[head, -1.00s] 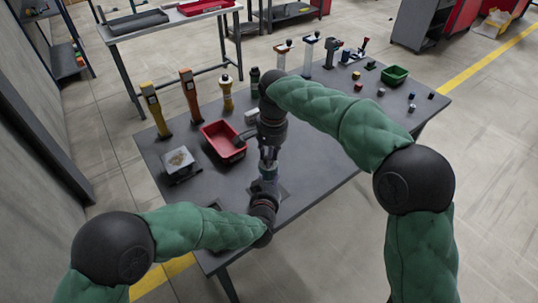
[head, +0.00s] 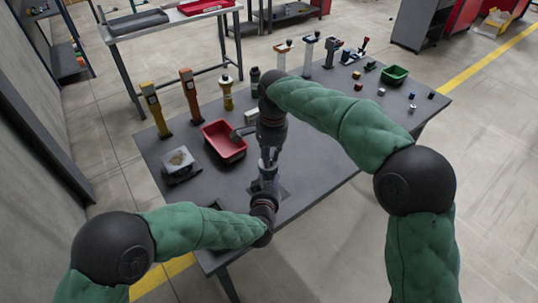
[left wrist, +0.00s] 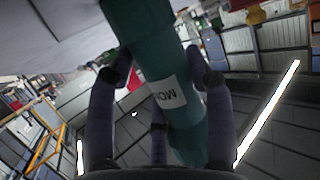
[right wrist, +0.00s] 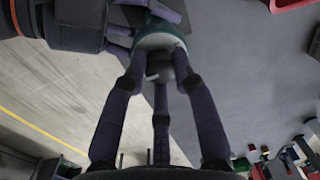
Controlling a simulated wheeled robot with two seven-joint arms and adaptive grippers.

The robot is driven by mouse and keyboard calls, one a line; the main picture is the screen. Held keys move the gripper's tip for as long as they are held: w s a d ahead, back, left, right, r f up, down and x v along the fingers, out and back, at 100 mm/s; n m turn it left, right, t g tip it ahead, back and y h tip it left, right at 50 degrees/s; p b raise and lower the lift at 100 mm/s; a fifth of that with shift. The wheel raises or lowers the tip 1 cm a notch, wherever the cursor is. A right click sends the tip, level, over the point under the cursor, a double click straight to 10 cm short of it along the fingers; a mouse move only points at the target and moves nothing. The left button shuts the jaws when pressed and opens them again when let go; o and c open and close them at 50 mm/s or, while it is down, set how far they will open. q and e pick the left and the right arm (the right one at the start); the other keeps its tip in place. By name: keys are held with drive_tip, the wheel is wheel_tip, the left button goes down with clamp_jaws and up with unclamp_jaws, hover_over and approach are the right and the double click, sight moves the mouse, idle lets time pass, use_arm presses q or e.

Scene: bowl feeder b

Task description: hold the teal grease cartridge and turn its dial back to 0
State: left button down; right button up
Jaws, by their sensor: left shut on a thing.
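The teal grease cartridge (left wrist: 180,60) is in my left gripper (left wrist: 158,75), whose fingers are shut around its body. A white label (left wrist: 167,93) with dark letters faces the left wrist camera. In the head view the cartridge (head: 268,171) is small and mostly covered by my grippers, above the near part of the table. My right gripper (right wrist: 160,62) points down from above, its fingertips close on both sides of the grey dial (right wrist: 159,68) at the cartridge's end. I cannot tell whether they press on it. The dial's marks are not readable.
A red bin (head: 223,142) and a grey block-like fixture (head: 179,165) stand left of my grippers on the dark table (head: 330,140). Upright yellow and orange tools (head: 189,92) line the far left. A green bin (head: 395,75) and several small parts lie at the right.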

sight(272, 158)
use_arm(q)
drive_tip(key=shift+f, duration=0.15)
use_arm(e)
drive_tip(key=o, duration=0.4)
use_arm(q)
drive_tip(key=shift+s, duration=0.1)
use_arm(e)
drive_tip(key=r, duration=1.2)
drive_tip(key=shift+s+d, duration=0.1)
drive_tip(key=shift+d, duration=0.3)
use_arm(q)
drive_tip(key=shift+c, duration=2.1)
unclamp_jaws()
